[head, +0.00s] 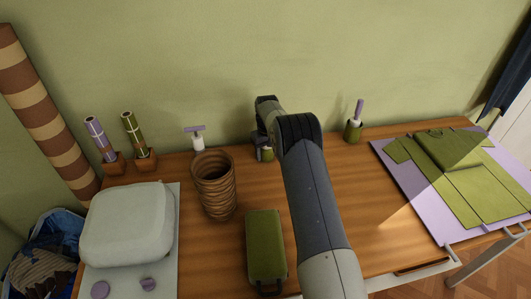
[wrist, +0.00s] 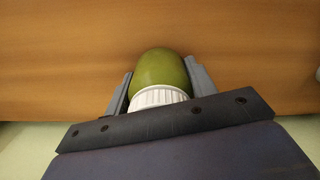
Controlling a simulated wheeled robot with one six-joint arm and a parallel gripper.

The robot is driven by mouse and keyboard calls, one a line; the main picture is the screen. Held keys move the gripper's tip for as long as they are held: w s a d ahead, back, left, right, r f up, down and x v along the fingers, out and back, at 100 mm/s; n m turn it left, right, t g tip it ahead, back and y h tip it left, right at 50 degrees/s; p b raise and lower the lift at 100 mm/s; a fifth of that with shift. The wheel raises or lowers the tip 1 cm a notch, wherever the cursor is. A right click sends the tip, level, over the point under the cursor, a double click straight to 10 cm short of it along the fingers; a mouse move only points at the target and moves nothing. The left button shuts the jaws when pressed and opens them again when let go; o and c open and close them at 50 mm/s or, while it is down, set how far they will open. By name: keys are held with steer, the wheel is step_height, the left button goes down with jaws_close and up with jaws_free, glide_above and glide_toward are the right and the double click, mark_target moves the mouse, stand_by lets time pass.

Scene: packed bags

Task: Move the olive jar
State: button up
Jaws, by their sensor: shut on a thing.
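The olive jar (wrist: 160,70) is between the two fingers of my gripper (wrist: 158,76) in the wrist view. It has a rounded olive green body and a white ribbed lid on the side toward my palm. My gripper is shut on it, one finger on each side. In the head view the jar (head: 267,155) shows only in part, below my gripper (head: 262,148), near the back edge of the wooden table (head: 330,160). My arm hides part of that area. I cannot tell whether the jar touches the table.
A brown ribbed vase (head: 214,187) and an olive case (head: 265,245) stand front-left of my gripper. Folded olive clothes (head: 450,165) lie far right. Wood between pot and clothes is clear.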

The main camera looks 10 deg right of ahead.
steer(key=o, duration=1.1)
